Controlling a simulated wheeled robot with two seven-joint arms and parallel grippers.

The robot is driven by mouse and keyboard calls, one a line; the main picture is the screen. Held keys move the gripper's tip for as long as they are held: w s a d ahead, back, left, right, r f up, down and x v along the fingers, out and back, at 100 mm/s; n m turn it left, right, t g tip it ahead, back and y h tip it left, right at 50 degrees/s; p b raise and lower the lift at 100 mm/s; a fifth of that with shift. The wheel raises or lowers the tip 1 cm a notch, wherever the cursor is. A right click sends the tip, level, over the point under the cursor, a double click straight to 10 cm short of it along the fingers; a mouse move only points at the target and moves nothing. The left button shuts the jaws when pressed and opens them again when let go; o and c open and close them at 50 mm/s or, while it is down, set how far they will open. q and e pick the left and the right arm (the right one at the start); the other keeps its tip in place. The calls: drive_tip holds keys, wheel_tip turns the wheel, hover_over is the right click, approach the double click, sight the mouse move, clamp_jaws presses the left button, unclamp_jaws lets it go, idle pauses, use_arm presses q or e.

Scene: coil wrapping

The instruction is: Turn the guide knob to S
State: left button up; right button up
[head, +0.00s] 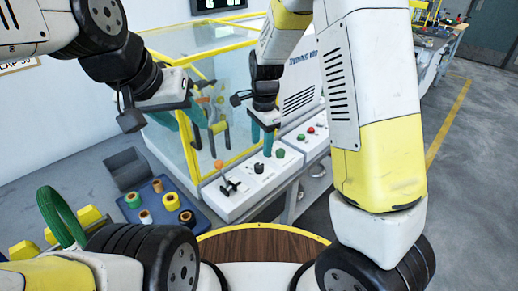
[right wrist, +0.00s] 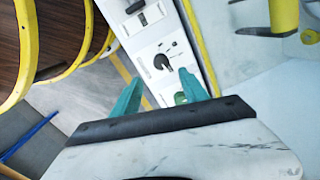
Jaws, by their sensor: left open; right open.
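The guide knob appears to be the dark knob (head: 260,168) on the white control panel (head: 235,204); it also shows in the right wrist view (right wrist: 161,62), with small marks around it too small to read. My right gripper (head: 268,142) points down over the panel near the knob. In the right wrist view its teal fingers (right wrist: 162,76) are spread apart, with the knob beyond and between the tips; contact is not visible. My left gripper (head: 186,118) is open and empty in front of the glass enclosure, up and left of the panel.
A yellow-framed glass enclosure (head: 210,60) rises behind. A blue tray (head: 150,188) holds several spools.

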sight(259, 165)
drive_tip(key=shift+w+a+f+m, duration=0.1)
drive_tip(key=shift+a+f+m, duration=0.05)
drive_tip(key=shift+f, duration=0.35)
drive_tip(key=shift+w+a+f+m, duration=0.1)
drive_tip(key=shift+a+f+m, duration=0.05)
drive_tip(key=shift+f, duration=0.35)
wheel_tip(259, 165, down, 8)
drive_tip(key=shift+r, duration=0.25)
clamp_jaws()
